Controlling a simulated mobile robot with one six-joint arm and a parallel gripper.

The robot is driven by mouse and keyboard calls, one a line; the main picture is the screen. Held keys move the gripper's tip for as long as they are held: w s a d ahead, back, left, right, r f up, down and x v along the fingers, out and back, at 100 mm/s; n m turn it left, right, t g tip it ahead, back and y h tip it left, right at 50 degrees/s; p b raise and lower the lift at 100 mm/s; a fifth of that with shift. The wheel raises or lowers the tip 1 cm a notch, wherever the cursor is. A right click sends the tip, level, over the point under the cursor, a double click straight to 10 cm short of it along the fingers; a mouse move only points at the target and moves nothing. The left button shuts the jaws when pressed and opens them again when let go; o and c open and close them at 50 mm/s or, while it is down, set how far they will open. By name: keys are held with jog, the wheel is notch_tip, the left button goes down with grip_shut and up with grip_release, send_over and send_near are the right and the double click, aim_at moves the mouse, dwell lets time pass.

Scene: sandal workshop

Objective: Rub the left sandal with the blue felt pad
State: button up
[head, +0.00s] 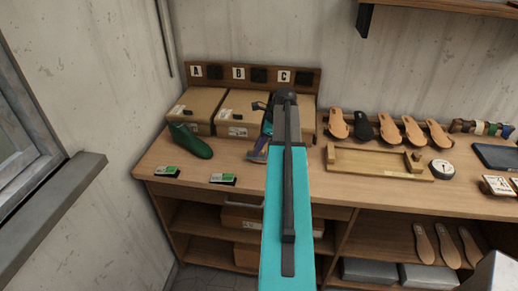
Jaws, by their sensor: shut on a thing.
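My turquoise and dark arm reaches forward over the workbench and covers much of what lies beyond it. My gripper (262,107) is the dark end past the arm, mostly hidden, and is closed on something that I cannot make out. I cannot make out the blue felt pad for certain.
Cardboard boxes (238,124) stand at the back under lettered labels. A green shoe form (190,141) and small green-and-white blocks (222,179) lie left. A wooden frame (375,164), several soles (388,129), a round dial (441,169) and a dark tablet (497,157) lie right.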

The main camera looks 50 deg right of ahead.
aim_at(264, 154)
jog(key=shift+w+a, duration=0.3)
jog(key=shift+w, duration=0.1)
jog(key=shift+s+d+f+p, duration=0.15)
jog(key=shift+s+d, duration=0.15)
jog(key=shift+s, duration=0.2)
jog(key=shift+s+d+f+p, duration=0.15)
jog(key=shift+s+d, duration=0.15)
jog(key=shift+s, duration=0.2)
jog(key=shift+s, duration=0.1)
jog(key=shift+s+d+p, duration=0.35)
jog(key=shift+s+d, duration=0.3)
jog(key=shift+s, duration=0.1)
jog(key=shift+s+d+r, duration=0.1)
dwell(0.3)
jog(key=shift+s+d+r+p, duration=0.1)
jog(key=shift+s+d+p, duration=0.3)
jog(key=shift+s, duration=0.15)
jog(key=shift+s+d, duration=0.1)
jog(key=shift+s, duration=0.05)
